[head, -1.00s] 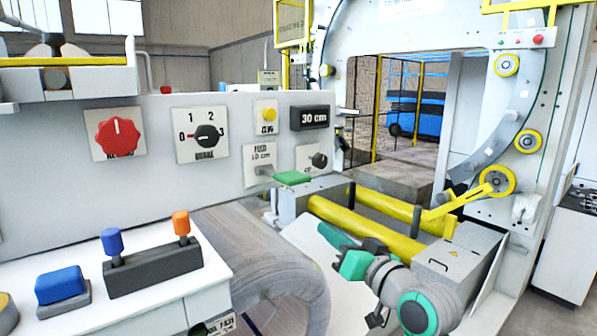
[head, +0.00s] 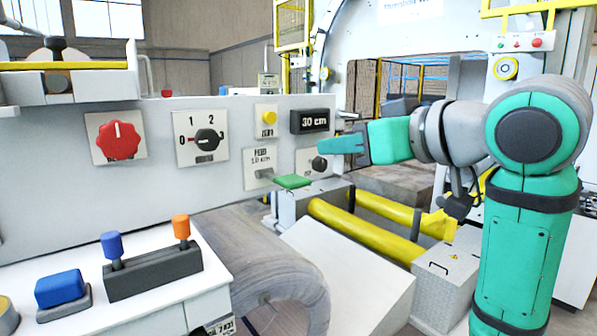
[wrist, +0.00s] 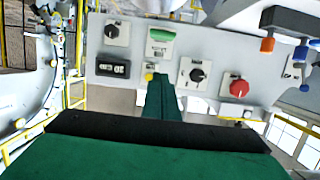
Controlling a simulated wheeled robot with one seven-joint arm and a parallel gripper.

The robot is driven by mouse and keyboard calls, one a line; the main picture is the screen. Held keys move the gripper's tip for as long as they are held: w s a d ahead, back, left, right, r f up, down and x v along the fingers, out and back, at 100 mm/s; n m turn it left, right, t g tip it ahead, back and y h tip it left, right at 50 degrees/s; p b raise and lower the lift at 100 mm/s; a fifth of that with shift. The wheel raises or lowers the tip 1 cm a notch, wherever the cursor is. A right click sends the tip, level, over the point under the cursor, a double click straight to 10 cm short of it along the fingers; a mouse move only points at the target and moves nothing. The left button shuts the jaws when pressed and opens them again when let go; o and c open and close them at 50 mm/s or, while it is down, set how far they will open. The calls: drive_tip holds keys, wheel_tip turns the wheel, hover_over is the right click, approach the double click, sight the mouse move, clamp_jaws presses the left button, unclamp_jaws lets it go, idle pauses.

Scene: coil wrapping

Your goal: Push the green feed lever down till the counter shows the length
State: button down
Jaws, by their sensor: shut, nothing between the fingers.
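The green feed lever (head: 292,181) sticks out from the grey panel below its white plate (head: 260,167), marked 10 cm. It also shows upside down in the wrist view (wrist: 160,36). The black counter (head: 309,121) reads 30 cm. It also shows upside down in the wrist view (wrist: 113,69). My gripper (head: 340,145) is shut and empty, its green fingers pointing left, above and to the right of the lever and apart from it. In the wrist view, my closed fingers (wrist: 160,88) reach up the picture beside the yellow button.
The panel carries a yellow button (head: 269,117), a black knob (head: 319,164), a brake dial (head: 207,140) and a red knob (head: 118,141). Yellow rollers (head: 365,231) lie below the lever. A grey coil (head: 250,255) stands in front. A console with blue and orange controls is at lower left.

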drive_tip(key=shift+w, duration=0.1)
hover_over(298, 182)
wheel_tip(298, 182, down, 3)
drive_tip(key=shift+w+d+r, duration=0.1)
drive_tip(key=shift+r, duration=0.05)
wheel_tip(298, 182, down, 2)
drive_tip(key=shift+f, duration=0.95)
